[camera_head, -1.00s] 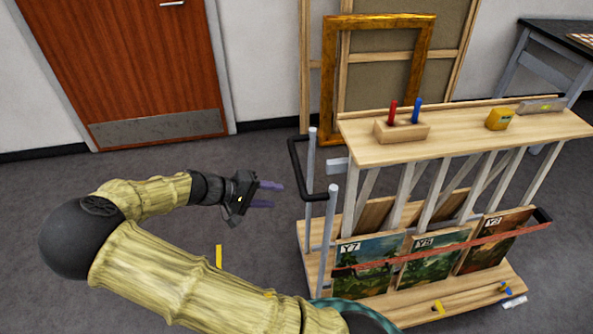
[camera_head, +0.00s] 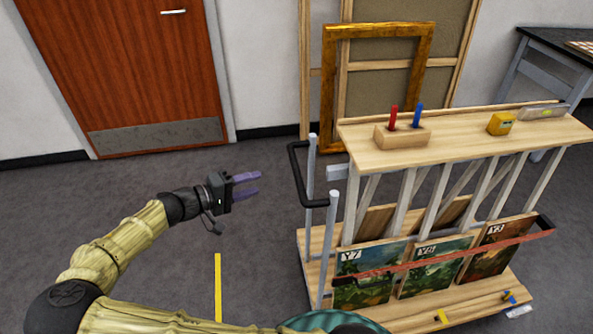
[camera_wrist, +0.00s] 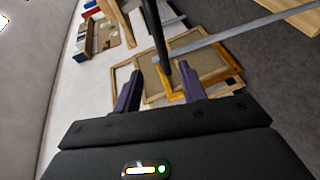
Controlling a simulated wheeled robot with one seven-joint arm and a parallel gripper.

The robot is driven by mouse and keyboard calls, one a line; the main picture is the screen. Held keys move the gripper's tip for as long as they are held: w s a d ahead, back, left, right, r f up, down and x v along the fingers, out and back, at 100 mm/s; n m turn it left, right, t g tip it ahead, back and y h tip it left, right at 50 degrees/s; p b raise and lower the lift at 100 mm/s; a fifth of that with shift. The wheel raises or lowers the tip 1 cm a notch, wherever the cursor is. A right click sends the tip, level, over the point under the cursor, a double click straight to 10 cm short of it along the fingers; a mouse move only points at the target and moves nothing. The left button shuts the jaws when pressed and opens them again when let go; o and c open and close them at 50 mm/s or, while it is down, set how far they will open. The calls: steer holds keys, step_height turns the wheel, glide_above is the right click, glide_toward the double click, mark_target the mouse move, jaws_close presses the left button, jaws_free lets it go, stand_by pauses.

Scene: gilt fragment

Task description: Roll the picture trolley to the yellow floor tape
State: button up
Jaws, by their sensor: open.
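The picture trolley (camera_head: 470,137) stands at the right in the head view, a wooden-topped rack with pictures marked Y7 and Y3 and one between them, held behind a red strap. Its black push handle (camera_head: 296,172) is on two grey posts at its left end. My gripper (camera_head: 258,185) is open and empty, left of the handle with a gap between them. In the wrist view, a dark bar, apparently the handle (camera_wrist: 160,38), shows beyond and between the open fingers (camera_wrist: 158,88). The yellow floor tape (camera_head: 218,285) lies left of the trolley; my arm hides its lower end.
A gilt frame (camera_head: 329,95) and wooden-backed canvases (camera_head: 380,85) lean on the wall behind the trolley. A brown door (camera_head: 125,75) is at the left. A dark-topped table (camera_head: 553,45) stands at the far right. Grey floor is clear between door and trolley.

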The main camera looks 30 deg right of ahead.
mark_target(296, 171)
steer(key=p+x, duration=0.1)
steer(key=x, duration=1.3)
steer(key=shift+d, duration=0.4)
steer(key=shift+f, duration=0.1)
jaws_close()
